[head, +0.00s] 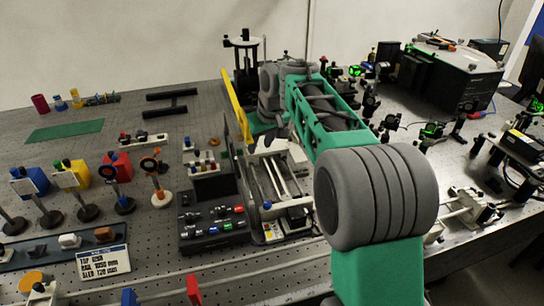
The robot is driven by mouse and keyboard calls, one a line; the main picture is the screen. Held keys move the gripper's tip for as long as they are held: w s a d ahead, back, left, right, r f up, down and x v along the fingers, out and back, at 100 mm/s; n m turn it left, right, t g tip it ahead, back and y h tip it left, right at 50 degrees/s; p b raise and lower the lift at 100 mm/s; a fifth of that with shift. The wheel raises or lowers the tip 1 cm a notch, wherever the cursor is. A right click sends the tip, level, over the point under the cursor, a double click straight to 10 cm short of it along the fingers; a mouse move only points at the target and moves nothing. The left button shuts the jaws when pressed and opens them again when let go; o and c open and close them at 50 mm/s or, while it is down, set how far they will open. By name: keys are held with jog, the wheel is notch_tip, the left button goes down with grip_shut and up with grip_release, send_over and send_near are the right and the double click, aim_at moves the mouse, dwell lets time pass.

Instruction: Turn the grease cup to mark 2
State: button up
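I cannot pick out the grease cup or its marks for certain in the head view. A white instrument with two bright rails (275,178) stands near the middle of the bench, and my green and grey arm covers part of it. My arm reaches from the lower right over the bench, and its wrist is at the far side, behind the instrument.
A dark control box with coloured buttons (212,225) is left of the instrument. A tall yellow plate (234,102) stands near my wrist. Posts with coloured mounts (70,178) crowd the left side. Optics and a large black box (462,72) fill the right. A green mat (65,131) lies clear.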

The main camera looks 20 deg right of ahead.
jog(key=s+d+b, duration=0.1)
jog(key=s+d, duration=0.1)
jog(key=s, duration=0.5)
jog(key=shift+s+d, duration=0.15)
jog(key=shift+s, duration=0.2)
